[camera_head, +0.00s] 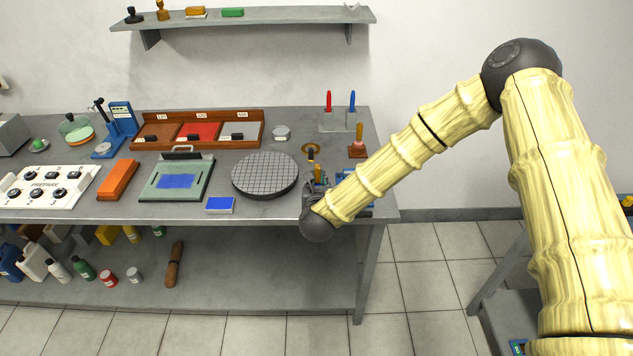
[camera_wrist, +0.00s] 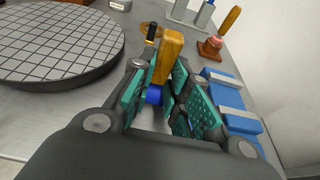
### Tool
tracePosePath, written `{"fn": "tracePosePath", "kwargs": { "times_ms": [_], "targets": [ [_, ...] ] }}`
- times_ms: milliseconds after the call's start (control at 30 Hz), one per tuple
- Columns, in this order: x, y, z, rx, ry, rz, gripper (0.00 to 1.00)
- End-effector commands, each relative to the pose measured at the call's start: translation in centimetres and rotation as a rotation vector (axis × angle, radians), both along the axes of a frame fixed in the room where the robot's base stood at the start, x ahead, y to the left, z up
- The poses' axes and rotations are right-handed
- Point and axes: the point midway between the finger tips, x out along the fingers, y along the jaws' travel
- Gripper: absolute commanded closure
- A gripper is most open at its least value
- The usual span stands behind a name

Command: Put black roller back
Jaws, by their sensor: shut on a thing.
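My gripper (camera_wrist: 160,88) is low over the right end of the bench and shut on an orange-handled tool (camera_wrist: 168,58). A blue part (camera_wrist: 154,95) shows between the green finger pads, under the handle. The tool's lower end is hidden by the fingers, so I cannot tell whether it is the black roller. In the head view my gripper (camera_head: 318,184) is partly hidden behind my wrist. A small black and yellow piece (camera_wrist: 152,33) is just beyond it, by a brass ring (camera_head: 311,149). A red-brown stand (camera_head: 357,150) with an orange handle is at the back right.
A round gridded plate (camera_head: 265,174) is left of my gripper. A blue block with grey strips (camera_wrist: 232,105) is close on its right. A rack (camera_head: 340,122) with red and blue handles stands behind. A green tray (camera_head: 150,191) and small blue box (camera_head: 220,205) lie further left.

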Motion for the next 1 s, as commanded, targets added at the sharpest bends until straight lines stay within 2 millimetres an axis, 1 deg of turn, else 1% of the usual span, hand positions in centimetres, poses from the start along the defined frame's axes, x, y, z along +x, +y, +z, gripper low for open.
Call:
{"fn": "tracePosePath", "kwargs": {
  "times_ms": [100,467,500,567,600,867,1000],
  "targets": [
    [0.04,0.01,-0.68,0.000,-0.001,0.000,1.00],
    [0.01,0.00,-1.16,0.002,-0.001,-0.001,1.00],
    [0.01,0.01,-1.08,0.001,0.000,0.000,0.79],
    [0.00,0.02,-1.04,0.001,0.000,0.000,0.68],
    [0.00,0.02,-1.04,0.001,0.000,0.000,0.61],
    [0.00,0.01,-1.03,0.001,0.000,0.000,0.61],
    [0.01,0.02,-0.70,0.000,-0.001,0.000,0.61]
  ]
}}
